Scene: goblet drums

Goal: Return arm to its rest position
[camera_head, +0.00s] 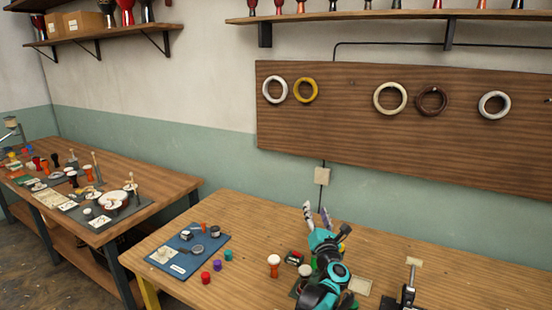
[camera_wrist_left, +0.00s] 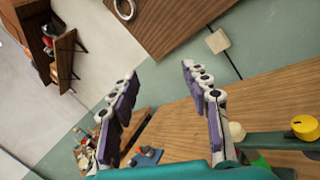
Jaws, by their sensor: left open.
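My left gripper (camera_head: 316,214) is raised above the front workbench (camera_head: 235,278), its fingers pointing up towards the wall. In the left wrist view the two purple-padded fingers of the left gripper (camera_wrist_left: 160,76) stand well apart with nothing between them. My teal and black arm covers part of the bench and some small things under it. My right gripper is not in view.
A blue mat (camera_head: 186,261) with small parts lies on the bench's left, beside several coloured caps. A small goblet drum (camera_head: 273,265) and a black stand (camera_head: 408,290) are near my arm. A wooden board (camera_head: 350,140) with rings hangs behind. A second bench (camera_head: 170,184) stands left.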

